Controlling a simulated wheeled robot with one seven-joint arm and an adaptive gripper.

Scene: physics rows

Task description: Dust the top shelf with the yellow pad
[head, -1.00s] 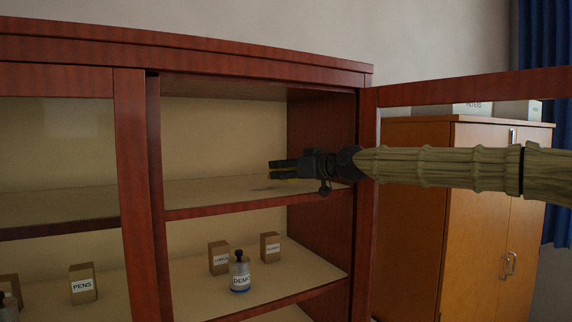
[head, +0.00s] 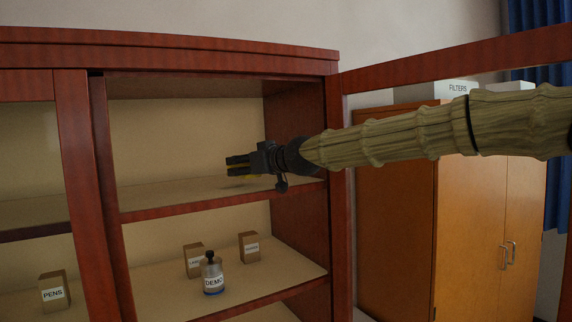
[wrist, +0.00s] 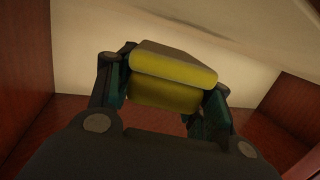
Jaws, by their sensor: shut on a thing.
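The yellow pad (wrist: 172,78) is clamped between the fingers of my gripper in the wrist view. In the head view only a thin yellow bit of it shows. My gripper (head: 238,166) is shut on the pad inside the open right bay of the red-brown cabinet. It is above the top shelf (head: 160,195), whose pale board has a red-brown front edge. A faint dark patch lies on the board below the fingers. I cannot tell whether the pad touches the board.
The open glass door's frame (head: 470,58) extends right, with my arm below its top rail. The lower shelf holds a DEMO bottle (head: 213,276) and small cartons (head: 249,247). An orange cupboard (head: 395,215) stands at right. The top shelf looks clear of objects.

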